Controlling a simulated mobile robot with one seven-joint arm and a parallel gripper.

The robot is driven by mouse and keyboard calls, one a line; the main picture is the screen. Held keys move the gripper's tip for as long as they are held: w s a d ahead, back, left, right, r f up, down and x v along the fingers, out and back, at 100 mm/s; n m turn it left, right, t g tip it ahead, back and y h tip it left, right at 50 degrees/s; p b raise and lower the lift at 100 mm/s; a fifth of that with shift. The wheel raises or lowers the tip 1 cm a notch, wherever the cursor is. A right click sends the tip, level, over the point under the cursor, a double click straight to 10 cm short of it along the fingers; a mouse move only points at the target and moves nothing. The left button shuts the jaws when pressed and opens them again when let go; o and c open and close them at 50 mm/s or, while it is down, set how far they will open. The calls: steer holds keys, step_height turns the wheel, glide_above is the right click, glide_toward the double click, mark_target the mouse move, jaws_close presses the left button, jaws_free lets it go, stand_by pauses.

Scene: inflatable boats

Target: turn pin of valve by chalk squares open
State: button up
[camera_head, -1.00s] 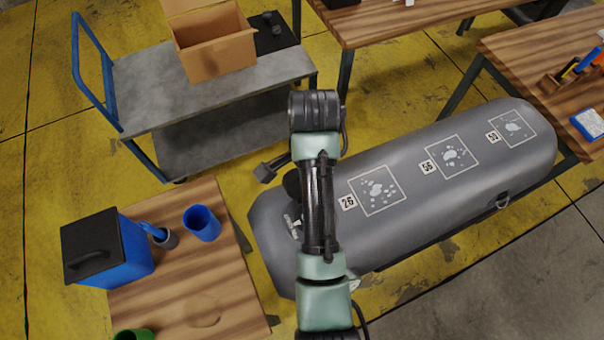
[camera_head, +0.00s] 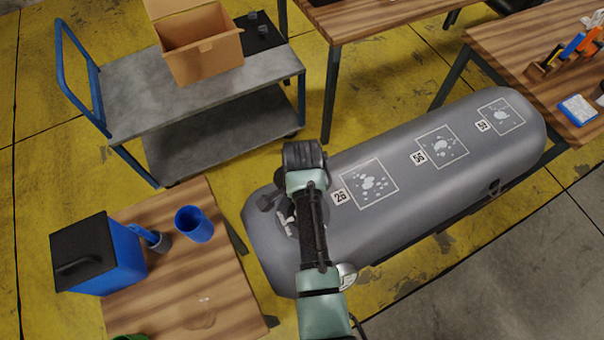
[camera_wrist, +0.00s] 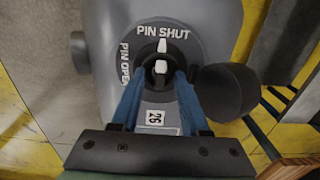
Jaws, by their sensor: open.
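The grey inflatable tube (camera_head: 400,215) carries several chalk squares (camera_head: 369,184) on its top. Its valve (camera_head: 284,222) is at the near left end, mostly hidden by my arm in the head view. In the wrist view the dark round valve (camera_wrist: 150,84) has PIN SHUT and PIN OPEN lettering and a 26 tag (camera_wrist: 155,118). Its white-tipped pin (camera_wrist: 161,67) lines up with the PIN SHUT mark. My gripper (camera_wrist: 160,80) is open, its blue fingers on either side of the pin area. I cannot tell whether they touch it.
A black round cap (camera_wrist: 226,92) sits close to the right of the valve. A wooden table (camera_head: 185,290) with a blue box (camera_head: 95,255) and a blue cup (camera_head: 194,224) stands at left. A grey cart (camera_head: 200,90) with a cardboard box (camera_head: 205,55) stands behind.

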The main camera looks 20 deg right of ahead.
jaws_close()
steer(key=shift+r+n, duration=0.1)
steer(key=shift+n, duration=0.2)
stand_by(0.3)
steer(key=n+p, duration=0.2)
steer(key=shift+n, duration=0.4)
steer(key=n+p, duration=0.1)
steer(key=n, duration=0.4)
steer(key=shift+s+p, duration=0.1)
steer(key=shift+p, duration=0.3)
steer(key=n+p, duration=0.1)
steer(key=n, duration=0.4)
steer(key=shift+d, duration=0.1)
steer(key=shift+d+n+p, duration=0.1)
steer(key=shift+n+p, duration=0.3)
steer(key=shift+n, duration=1.8)
